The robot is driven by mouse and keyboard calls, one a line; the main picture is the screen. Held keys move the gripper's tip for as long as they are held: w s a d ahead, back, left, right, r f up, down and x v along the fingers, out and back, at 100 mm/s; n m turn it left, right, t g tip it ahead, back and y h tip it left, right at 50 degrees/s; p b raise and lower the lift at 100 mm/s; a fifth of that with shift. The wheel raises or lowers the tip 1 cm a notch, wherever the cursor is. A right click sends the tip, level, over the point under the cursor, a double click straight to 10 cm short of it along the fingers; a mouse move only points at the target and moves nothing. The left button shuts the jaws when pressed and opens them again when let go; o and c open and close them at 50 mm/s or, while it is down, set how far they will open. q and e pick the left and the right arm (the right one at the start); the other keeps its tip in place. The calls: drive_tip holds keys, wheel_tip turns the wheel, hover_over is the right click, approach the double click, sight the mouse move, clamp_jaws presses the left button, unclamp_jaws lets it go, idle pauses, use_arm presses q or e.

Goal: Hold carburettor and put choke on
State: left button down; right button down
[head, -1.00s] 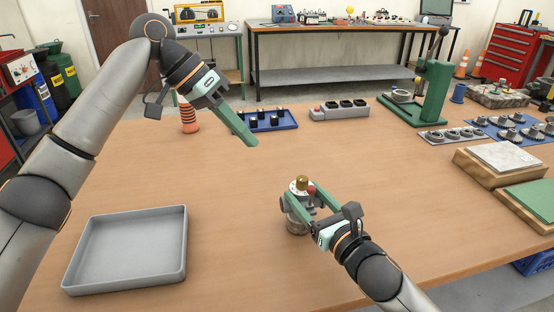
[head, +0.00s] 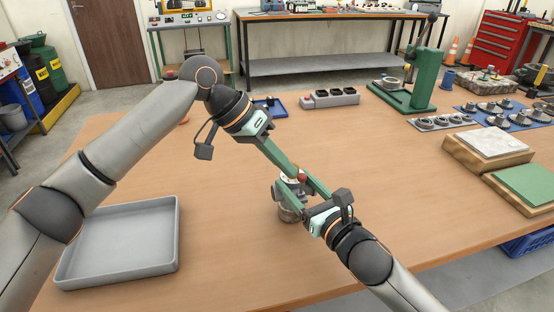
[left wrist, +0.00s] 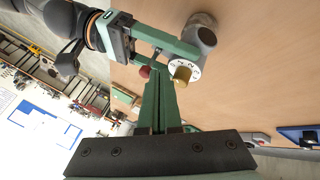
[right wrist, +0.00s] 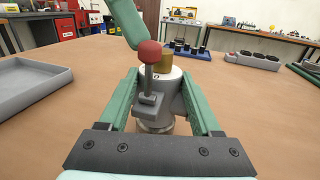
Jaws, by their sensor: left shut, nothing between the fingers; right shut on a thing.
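The carburettor (head: 290,207) stands upright on the wooden table, a grey body with a white dial and a brass knob (left wrist: 182,73) on top. A lever with a red ball (right wrist: 150,52), which looks like the choke, rises from its side towards my right wrist camera. My right gripper (head: 292,185) is shut on the carburettor body, with one finger on each side. My left gripper (head: 293,173) is shut and empty, its tips close to the red ball and knob. In the left wrist view the red ball (left wrist: 144,72) is beside the closed fingertips; contact cannot be told.
An empty grey tray (head: 172,255) lies at the left of the table. A grey holder with dark cups (head: 330,98) and a green press (head: 415,85) stand at the back. Wooden blocks (head: 487,160) are at the right. The table around the carburettor is clear.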

use_arm(q)
drive_tip(key=shift+s+d+r+m+t, duration=0.1)
drive_tip(key=shift+s+m+t, duration=0.2)
drive_tip(key=shift+s+t, duration=0.1)
use_arm(e)
drive_tip(key=shift+f, duration=0.1)
idle(0.4)
use_arm(q)
drive_tip(key=s+t, duration=0.1)
drive_tip(key=s+d+m+t+y, duration=0.1)
drive_tip(key=t, duration=0.1)
drive_tip(key=s+m+t+y, duration=0.1)
drive_tip(key=t, duration=0.1)
drive_tip(key=shift+s+d+f, duration=0.2)
drive_tip(key=shift+s, duration=0.2)
drive_tip(key=shift+w, duration=0.15)
drive_tip(key=shift+w+a+f, duration=0.25)
drive_tip(key=shift+w+a, duration=0.05)
drive_tip(key=shift+w, duration=0.3)
